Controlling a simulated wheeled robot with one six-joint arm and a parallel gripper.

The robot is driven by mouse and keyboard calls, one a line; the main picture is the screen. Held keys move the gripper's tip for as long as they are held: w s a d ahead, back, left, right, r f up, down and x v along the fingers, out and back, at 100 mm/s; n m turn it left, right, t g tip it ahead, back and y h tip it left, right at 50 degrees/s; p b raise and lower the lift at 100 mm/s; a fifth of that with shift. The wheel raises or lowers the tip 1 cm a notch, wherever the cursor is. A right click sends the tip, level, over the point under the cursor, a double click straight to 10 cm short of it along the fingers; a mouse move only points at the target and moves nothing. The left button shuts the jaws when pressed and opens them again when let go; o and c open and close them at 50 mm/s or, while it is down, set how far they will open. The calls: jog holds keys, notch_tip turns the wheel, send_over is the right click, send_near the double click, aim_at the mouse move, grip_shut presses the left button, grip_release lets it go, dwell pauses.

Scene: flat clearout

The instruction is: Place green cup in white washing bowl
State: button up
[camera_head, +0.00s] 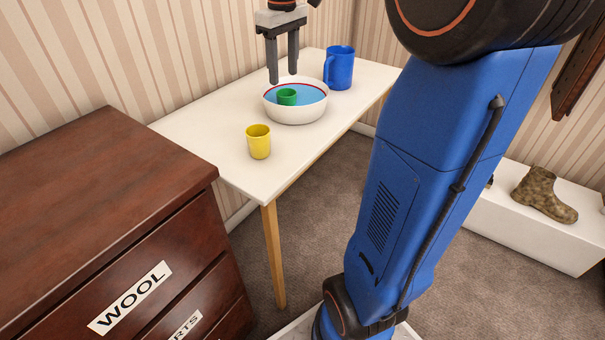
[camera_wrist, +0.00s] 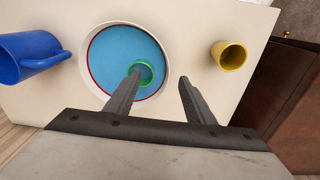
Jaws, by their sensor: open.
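The green cup (camera_head: 288,97) is inside the white washing bowl (camera_head: 295,115), which has a blue inside and a red line near its rim. In the wrist view the green cup (camera_wrist: 146,73) is partly hidden behind one finger, and the bowl (camera_wrist: 88,88) lies beyond the fingers. My gripper (camera_head: 283,79) is open and empty above the bowl; its spread fingers also show in the wrist view (camera_wrist: 160,80). I cannot tell whether a finger touches the cup.
A blue mug (camera_head: 340,69) stands behind the bowl and a yellow cup (camera_head: 259,142) in front of it, on the white table (camera_head: 213,134). A brown drawer chest (camera_head: 95,185) stands at the left. A boot (camera_head: 543,194) sits on a white bench (camera_head: 500,214) at the right.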

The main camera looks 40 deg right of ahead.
jog(key=s+a+f+m+t, duration=0.1)
jog(key=s+a+f, duration=0.2)
jog(key=s+f, duration=0.2)
jog(key=s+a+f+m+t, duration=0.1)
jog(key=s+a+f, duration=0.3)
jog(key=s, duration=0.8)
jog(key=s+a+f+m+t, duration=0.1)
jog(key=s+a+f+t, duration=0.1)
jog(key=s+a+f, duration=0.2)
jog(key=s+f, duration=0.2)
jog(key=s, duration=0.2)
jog(key=shift+s+a+f, duration=0.15)
jog(key=shift+s+a, duration=0.1)
jog(key=shift+s, duration=0.05)
